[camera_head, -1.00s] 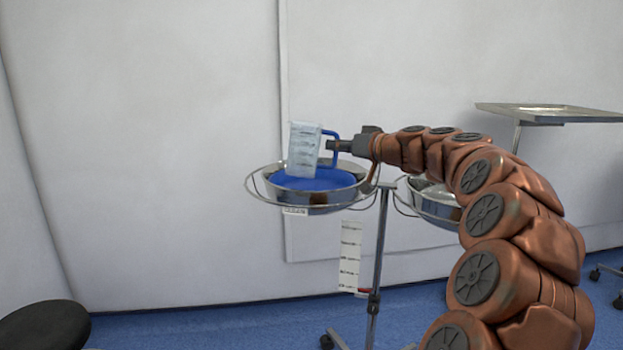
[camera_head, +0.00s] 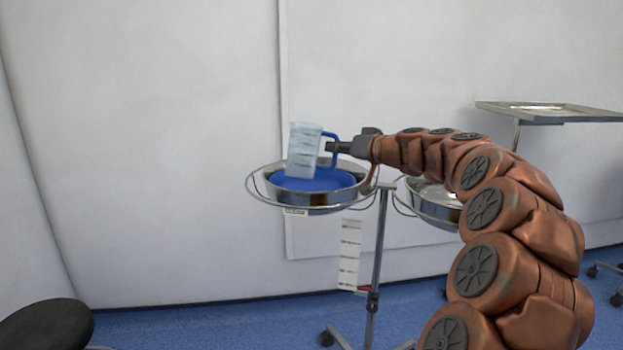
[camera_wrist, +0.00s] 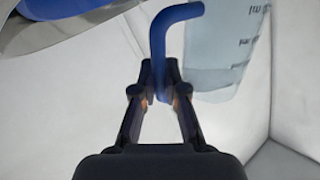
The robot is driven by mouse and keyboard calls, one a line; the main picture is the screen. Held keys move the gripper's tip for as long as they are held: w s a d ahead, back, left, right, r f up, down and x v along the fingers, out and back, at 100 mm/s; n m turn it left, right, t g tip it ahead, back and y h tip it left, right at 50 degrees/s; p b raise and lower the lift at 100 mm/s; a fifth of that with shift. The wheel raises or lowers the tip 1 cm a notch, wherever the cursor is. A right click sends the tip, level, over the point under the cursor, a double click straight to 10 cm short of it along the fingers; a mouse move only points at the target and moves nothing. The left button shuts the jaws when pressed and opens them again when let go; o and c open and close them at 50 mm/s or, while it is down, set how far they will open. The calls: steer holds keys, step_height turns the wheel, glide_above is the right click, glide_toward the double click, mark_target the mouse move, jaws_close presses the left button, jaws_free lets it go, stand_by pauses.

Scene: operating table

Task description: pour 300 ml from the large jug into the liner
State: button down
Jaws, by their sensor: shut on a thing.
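The large jug (camera_head: 303,150) is clear with dark graduation marks and a blue handle (camera_head: 330,150). It is held over the left basin, slightly tilted in the head view. My gripper (camera_head: 333,147) is shut on the blue handle. In the wrist view, the fingers (camera_wrist: 160,95) close around the handle (camera_wrist: 158,50), and the jug body (camera_wrist: 228,45) is at upper right. The blue liner (camera_head: 320,180) lies in the left steel basin (camera_head: 312,197), below the jug. I cannot tell the liquid level in the jug.
A second steel basin (camera_head: 432,203) sits right of the stand pole (camera_head: 378,240), partly behind my arm. A marked white strip (camera_head: 350,253) hangs by the pole. A steel tray table (camera_head: 550,112) stands at right, and a dark round stool (camera_head: 45,325) at lower left.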

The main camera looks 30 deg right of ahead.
steer(key=shift+f+m+p, duration=0.1)
steer(key=shift+m+p, duration=0.3)
steer(key=shift+p, duration=1.15)
steer(key=shift+s+a+f+m+g+y+p, duration=0.15)
steer(key=shift+f+m+g+y+p, duration=0.3)
steer(key=shift+f+p, duration=1.2)
stand_by(1.2)
steer(key=shift+s+a+m+g+y+p, duration=0.15)
steer(key=shift+m+p, duration=0.25)
steer(key=shift+p, duration=1.45)
steer(key=shift+w+m+g+y+p, duration=0.1)
steer(key=shift+m+g+p, duration=0.2)
steer(key=shift+p, duration=1.55)
